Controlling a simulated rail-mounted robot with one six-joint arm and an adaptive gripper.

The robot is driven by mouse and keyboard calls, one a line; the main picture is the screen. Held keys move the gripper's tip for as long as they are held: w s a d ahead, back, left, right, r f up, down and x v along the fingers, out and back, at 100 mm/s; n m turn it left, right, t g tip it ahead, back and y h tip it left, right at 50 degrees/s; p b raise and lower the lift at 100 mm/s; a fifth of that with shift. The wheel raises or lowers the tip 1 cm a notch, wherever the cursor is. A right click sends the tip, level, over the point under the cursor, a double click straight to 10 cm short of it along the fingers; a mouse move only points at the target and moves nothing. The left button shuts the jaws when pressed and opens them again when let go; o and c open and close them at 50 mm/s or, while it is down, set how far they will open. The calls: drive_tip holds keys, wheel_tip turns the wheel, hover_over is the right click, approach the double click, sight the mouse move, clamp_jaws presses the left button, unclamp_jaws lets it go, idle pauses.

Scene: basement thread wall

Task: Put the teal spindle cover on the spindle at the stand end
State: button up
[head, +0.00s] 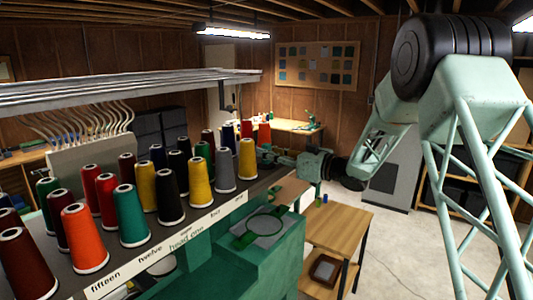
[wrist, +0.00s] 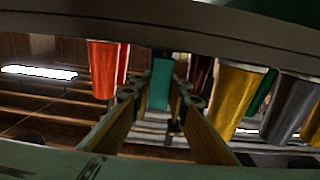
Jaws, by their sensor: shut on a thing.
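The teal spindle cover (wrist: 160,85) shows between the fingertips of my gripper (wrist: 160,98) in the wrist view, which appears upside down. My gripper is shut on it. Its end nearest the stand is close to a dark piece; I cannot tell whether they touch. In the head view my gripper (head: 270,155) is at the far right end of the thread stand (head: 205,208), beside the last cones. The cover and the end spindle cannot be made out there.
A red cone (wrist: 103,70) and a yellow cone (wrist: 240,95) flank my gripper in the wrist view. Several cones fill the stand, including a teal one (head: 130,218). A metal rail (head: 130,88) runs above the stand. A wooden table (head: 338,230) stands right of the green machine (head: 255,250).

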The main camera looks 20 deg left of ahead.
drive_tip(key=shift+f, duration=0.3)
drive_tip(key=o, duration=0.7)
drive_tip(key=shift+o, duration=0.2)
drive_tip(key=shift+d, duration=0.1)
drive_tip(key=v, duration=1.2)
